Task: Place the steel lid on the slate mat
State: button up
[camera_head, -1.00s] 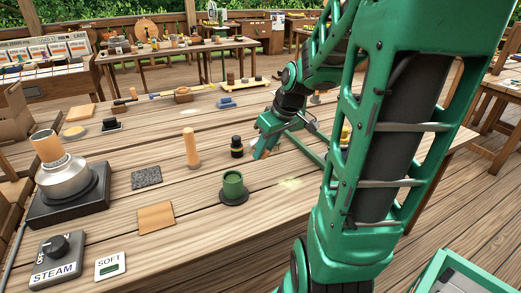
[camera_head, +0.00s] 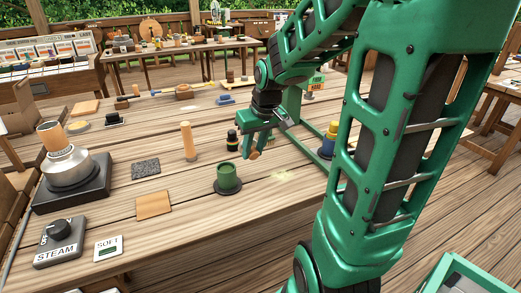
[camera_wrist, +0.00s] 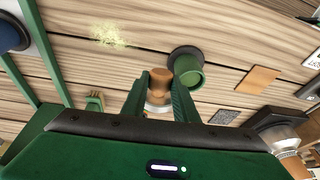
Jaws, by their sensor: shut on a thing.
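My gripper (camera_head: 252,154) is right of the mat, beyond the green cup (camera_head: 228,178). In the wrist view its fingers are shut on a small wooden piece (camera_wrist: 160,79) with a paler lower part. Its full shape is hidden.
A wooden peg (camera_head: 188,142) stands between the slate mat and my gripper. A dark bottle (camera_head: 232,142) is close beside the gripper. A tan square mat (camera_head: 153,205) lies in front. Pale yellow-green bits (camera_head: 283,176) lie on the bare planks at right.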

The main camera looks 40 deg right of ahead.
jog(key=w+a+m, duration=0.1)
jog(key=a, duration=0.1)
jog(key=w+a+m+g, duration=0.1)
jog(key=w+a+m, duration=0.1)
jog(key=w+a+m+g, duration=0.1)
jog(key=a+m, duration=0.1)
jog(key=shift+w+r, duration=0.1)
jog(key=shift+w, duration=0.25)
jog(key=w+a+m+t+y, duration=0.3)
jog(key=w+a+m, duration=0.3)
jog(key=m, duration=0.5)
jog(key=w+a+m+t+y, duration=0.3)
jog(key=w+a+m, duration=0.3)
jog(key=a+m, duration=0.4)
jog(key=shift+w+r+m+t, duration=0.3)
jog(key=shift+m+t, duration=0.3)
jog(key=shift+t, duration=0.3)
jog(key=shift+a+f+t+y, duration=0.1)
jog(key=shift+t+y, duration=0.2)
jog(key=shift+t, duration=0.1)
